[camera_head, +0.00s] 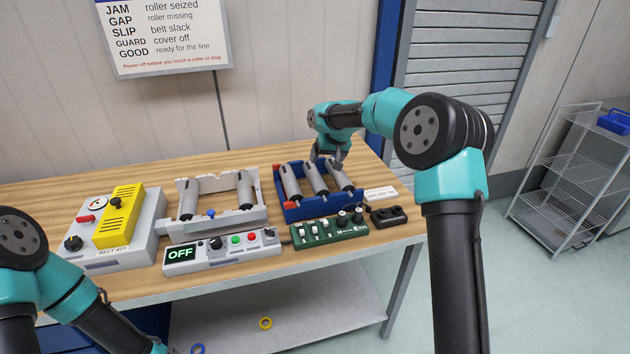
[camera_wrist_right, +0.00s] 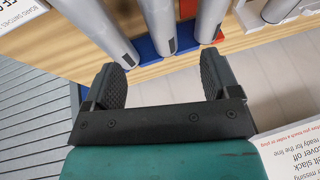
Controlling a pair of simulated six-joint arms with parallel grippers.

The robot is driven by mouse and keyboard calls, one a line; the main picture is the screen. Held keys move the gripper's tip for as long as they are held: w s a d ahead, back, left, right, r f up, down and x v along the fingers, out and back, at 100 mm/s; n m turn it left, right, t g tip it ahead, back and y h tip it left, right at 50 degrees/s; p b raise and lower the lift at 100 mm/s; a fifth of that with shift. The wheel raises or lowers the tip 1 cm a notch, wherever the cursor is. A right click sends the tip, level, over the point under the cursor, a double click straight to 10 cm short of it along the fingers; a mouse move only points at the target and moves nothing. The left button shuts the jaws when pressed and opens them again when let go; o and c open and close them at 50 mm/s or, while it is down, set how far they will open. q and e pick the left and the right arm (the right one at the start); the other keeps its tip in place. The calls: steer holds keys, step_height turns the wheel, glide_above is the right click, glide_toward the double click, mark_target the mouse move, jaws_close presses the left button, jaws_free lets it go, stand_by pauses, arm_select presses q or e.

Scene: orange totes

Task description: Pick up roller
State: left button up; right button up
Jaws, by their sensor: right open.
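Three grey rollers lie side by side in a blue tray (camera_head: 318,211) with red corner pieces: the left roller (camera_head: 290,184), the middle roller (camera_head: 314,178) and the right roller (camera_head: 339,174). My right gripper (camera_head: 328,158) is open above the back of the tray, near the middle and right rollers. In the right wrist view, its spread fingers (camera_wrist_right: 163,82) have nothing between them, and roller ends (camera_wrist_right: 158,28) show beyond the tips. My left arm enters at the lower left; its gripper is out of view.
A pale frame (camera_head: 250,216) holding two grey rollers stands left of the tray. In front are a control box reading OFF (camera_head: 225,249) and a green switch board (camera_head: 330,230). A grey box with a yellow cover (camera_head: 118,215) stands at left. A white label (camera_head: 381,194) lies right.

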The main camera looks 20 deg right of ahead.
mark_target(317, 175)
steer(key=x, duration=0.8)
steer(key=shift+f, duration=0.15)
steer(key=shift+x, duration=2.5)
steer(key=shift+c, duration=0.5)
steer(key=shift+w, duration=0.1)
steer(key=c, duration=1.2)
steer(key=shift+o, duration=0.2)
step_height(317, 175, up, 10)
steer(key=shift+d+r, duration=0.1)
steer(key=shift+r, duration=0.05)
